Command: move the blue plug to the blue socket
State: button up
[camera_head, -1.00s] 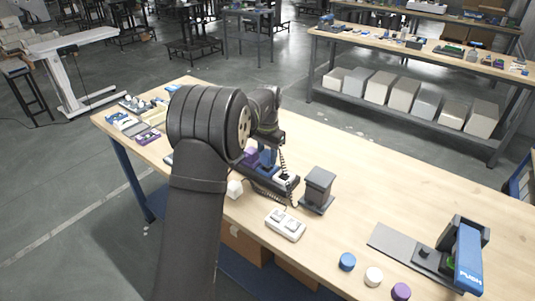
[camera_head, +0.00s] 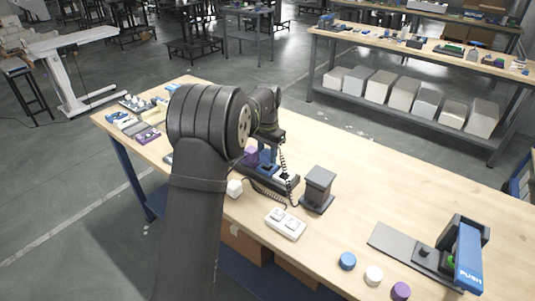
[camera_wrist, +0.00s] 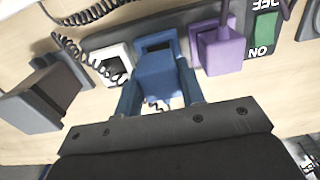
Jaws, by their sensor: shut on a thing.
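My gripper (camera_wrist: 160,92) is shut on the blue plug (camera_wrist: 160,75), with one finger on each side of it. The plug is directly at the blue socket (camera_wrist: 154,38) in the dark strip. The socket's upper part and a dark opening show past the plug. I cannot tell whether the plug is seated or just above. In the head view the blue plug (camera_head: 266,158) is partly hidden by my arm, and the fingers are hard to make out.
Beside the blue socket are a white socket (camera_wrist: 116,62) and a purple plug (camera_wrist: 220,47) at the purple one. A green switch (camera_wrist: 262,32) is at the strip's end. A dark block (camera_head: 319,184) and a white two-button box (camera_head: 285,223) stand nearby. Coiled cable lies close.

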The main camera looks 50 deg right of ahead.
aim_at(267, 152)
jog(key=shift+f, duration=0.95)
dwell(0.5)
jog(key=o, duration=1.2)
jog(key=shift+r, duration=0.1)
jog(key=shift+r, duration=3.4)
jog(key=shift+f, duration=3.3)
